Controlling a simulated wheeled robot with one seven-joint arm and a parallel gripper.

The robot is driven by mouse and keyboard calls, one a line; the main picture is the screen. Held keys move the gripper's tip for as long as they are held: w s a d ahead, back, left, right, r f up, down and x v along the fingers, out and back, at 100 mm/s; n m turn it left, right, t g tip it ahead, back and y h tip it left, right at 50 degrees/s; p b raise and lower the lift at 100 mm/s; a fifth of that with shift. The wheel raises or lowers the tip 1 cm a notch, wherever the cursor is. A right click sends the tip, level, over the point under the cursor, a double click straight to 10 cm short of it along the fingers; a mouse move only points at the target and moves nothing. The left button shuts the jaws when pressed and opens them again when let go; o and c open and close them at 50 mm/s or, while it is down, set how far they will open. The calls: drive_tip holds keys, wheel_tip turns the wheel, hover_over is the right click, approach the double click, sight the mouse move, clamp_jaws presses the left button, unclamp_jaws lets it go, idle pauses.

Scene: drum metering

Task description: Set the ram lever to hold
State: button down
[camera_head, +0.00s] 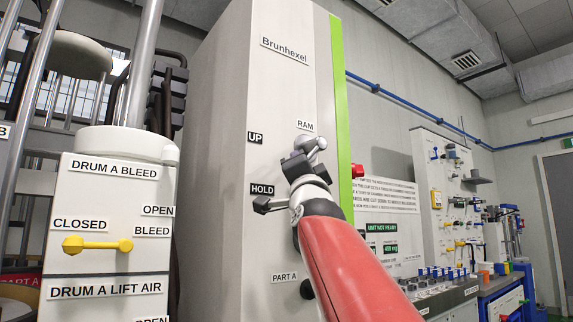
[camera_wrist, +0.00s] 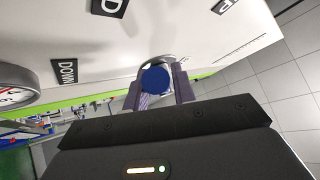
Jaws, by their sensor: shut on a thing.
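The ram lever has a round blue end (camera_wrist: 155,79) with a grey metal part behind it in the wrist view. My gripper (camera_wrist: 158,88) is shut on it, with a purple finger on each side. In the head view my red arm and wrist cover much of the ram lever area, below the RAM label (camera_head: 305,126). The UP label (camera_head: 255,137) and HOLD label (camera_head: 262,189) show to the left of my wrist. The DOWN label (camera_wrist: 65,72) shows in the wrist view. I cannot tell exactly which label the lever points to.
The labels are on a tall grey Brunhexel cabinet (camera_head: 225,90) with a green edge strip. A round gauge (camera_wrist: 15,88) shows at the left in the wrist view. At left in the head view, a yellow drum bleed lever (camera_head: 98,245) sits on a white unit. A red button (camera_head: 357,171) is right of my arm.

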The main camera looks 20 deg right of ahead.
drive_tip(key=shift+r, duration=0.1)
drive_tip(key=c, duration=1.1)
unclamp_jaws()
drive_tip(key=shift+c, duration=0.2)
drive_tip(key=shift+s, duration=0.1)
drive_tip(key=b+v, duration=0.3)
drive_tip(key=v, duration=0.4)
drive_tip(key=shift+s+f+b, duration=0.25)
drive_tip(key=shift+s+b, duration=0.05)
drive_tip(key=shift+b, duration=0.05)
drive_tip(key=shift+a+f, duration=0.1)
